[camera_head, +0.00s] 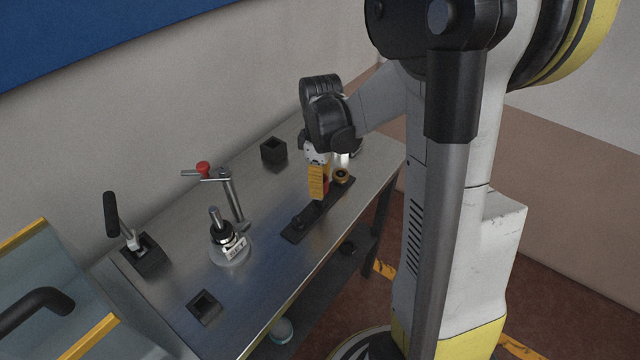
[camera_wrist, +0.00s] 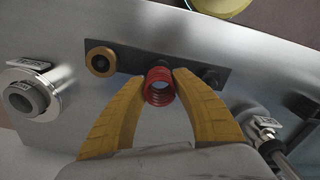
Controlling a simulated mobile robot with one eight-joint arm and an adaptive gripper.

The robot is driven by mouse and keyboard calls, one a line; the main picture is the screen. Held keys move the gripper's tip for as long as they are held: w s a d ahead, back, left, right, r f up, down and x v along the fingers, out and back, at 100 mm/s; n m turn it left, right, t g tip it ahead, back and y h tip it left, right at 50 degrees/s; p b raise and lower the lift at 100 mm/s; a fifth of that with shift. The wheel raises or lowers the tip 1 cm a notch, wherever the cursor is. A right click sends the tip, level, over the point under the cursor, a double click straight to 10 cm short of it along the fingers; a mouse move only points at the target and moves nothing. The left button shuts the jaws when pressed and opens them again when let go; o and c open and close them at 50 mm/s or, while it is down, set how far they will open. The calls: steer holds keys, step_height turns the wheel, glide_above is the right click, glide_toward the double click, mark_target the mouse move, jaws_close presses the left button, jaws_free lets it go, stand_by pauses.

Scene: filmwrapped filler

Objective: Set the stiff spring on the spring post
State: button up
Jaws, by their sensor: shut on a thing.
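A red coil spring (camera_wrist: 158,88) is held between the two yellow fingertips of my gripper (camera_wrist: 158,86) in the wrist view. Its open end faces the camera, and it overlaps the edge of the black strip (camera_wrist: 135,60). Only a sliver of red shows beside my gripper (camera_head: 318,182) in the head view. I cannot tell whether the spring sits on the strip or just above it. A brass-coloured coil (camera_head: 341,176) stands at the strip's far end. An upright steel post (camera_head: 215,220) rises from a labelled round base (camera_head: 232,250), left of my gripper.
A black-handled lever (camera_head: 112,215) stands at left. Black square holders (camera_head: 273,150) (camera_head: 204,307) sit on the metal bench. A labelled metal cylinder (camera_wrist: 25,97) stands beside the strip in the wrist view.

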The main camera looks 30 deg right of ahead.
steer(key=shift+f+b, duration=1.15)
steer(key=shift+f, duration=0.25)
steer(key=o, duration=1.2)
steer(key=shift+r, duration=0.1)
step_height(320, 180, up, 12)
steer(key=shift+f, duration=0.1)
steer(key=s+a+m+t, duration=0.2)
steer(key=s+a+m, duration=0.1)
steer(key=a, duration=0.1)
steer(key=s+a+r+m+t, duration=0.1)
steer(key=s+a+m+t, duration=0.1)
steer(key=s+a, duration=0.2)
steer(key=s+a+r+m+t, duration=0.1)
steer(key=s+a+m+t, duration=0.2)
steer(key=s+a, duration=0.1)
steer(key=shift+a+m, duration=0.3)
steer(key=shift+a, duration=0.35)
